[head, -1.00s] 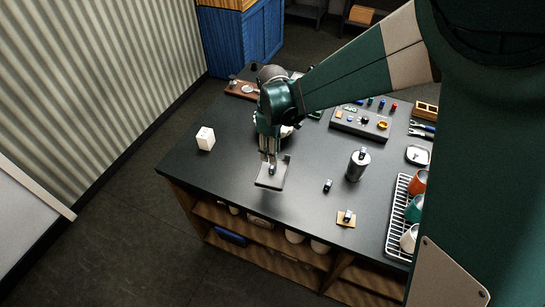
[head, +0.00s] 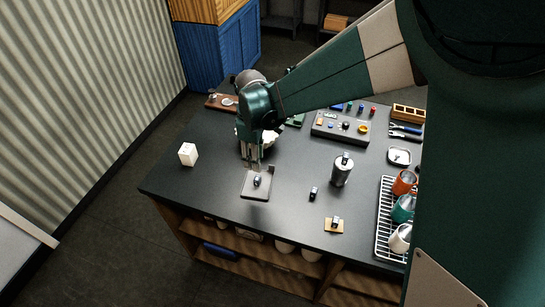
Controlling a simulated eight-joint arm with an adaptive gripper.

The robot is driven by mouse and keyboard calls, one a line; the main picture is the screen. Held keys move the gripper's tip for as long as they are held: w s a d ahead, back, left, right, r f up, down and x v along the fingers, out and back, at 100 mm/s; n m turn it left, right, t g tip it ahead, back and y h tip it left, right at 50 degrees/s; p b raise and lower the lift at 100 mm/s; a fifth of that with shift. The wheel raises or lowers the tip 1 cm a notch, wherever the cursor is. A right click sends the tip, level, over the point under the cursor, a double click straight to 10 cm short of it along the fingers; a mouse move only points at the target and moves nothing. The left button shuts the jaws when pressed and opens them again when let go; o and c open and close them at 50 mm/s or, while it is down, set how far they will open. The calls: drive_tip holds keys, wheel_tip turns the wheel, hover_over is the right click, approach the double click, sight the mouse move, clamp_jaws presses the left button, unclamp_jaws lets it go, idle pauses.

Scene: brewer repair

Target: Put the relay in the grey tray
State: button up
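My gripper (head: 252,167) points down over a flat grey stand-like plate (head: 250,195) with a raised back corner. Its two fingers look parted, with nothing clear between them. A small dark part with a light top (head: 257,181) sits on the plate just below the fingertips, apparently clear of them. Another small black part (head: 313,194) lies on the bare table, and one more (head: 334,223) sits on a tan pad. I cannot tell which of these is the relay.
A metal cylinder (head: 342,170) stands right of centre. A white rack (head: 383,222) with several mugs is at the right edge. A small white dish (head: 399,156) and tools (head: 406,131) lie behind it. A white cube (head: 188,154) is at the left.

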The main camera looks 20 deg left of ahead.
drive_tip(key=shift+d, duration=0.1)
drive_tip(key=d+r+m+t, duration=0.1)
drive_tip(key=d+r+m, duration=0.3)
drive_tip(key=d, duration=0.5)
drive_tip(key=d+r+m+t+y, duration=0.1)
drive_tip(key=d+r+m, duration=0.1)
drive_tip(key=d+r, duration=0.6)
drive_tip(key=d+r+m+t, duration=0.1)
drive_tip(key=d+r+m, duration=0.25)
drive_tip(key=d, duration=0.65)
drive_tip(key=s+d+r+m+t, duration=0.1)
drive_tip(key=s+d+m+t, duration=0.1)
drive_tip(key=s+d+m, duration=0.2)
drive_tip(key=s+d+r+m+t+h, duration=0.1)
drive_tip(key=s+d+m, duration=0.3)
drive_tip(key=s+d, duration=0.6)
drive_tip(key=d+r+t, duration=0.1)
drive_tip(key=d, duration=0.7)
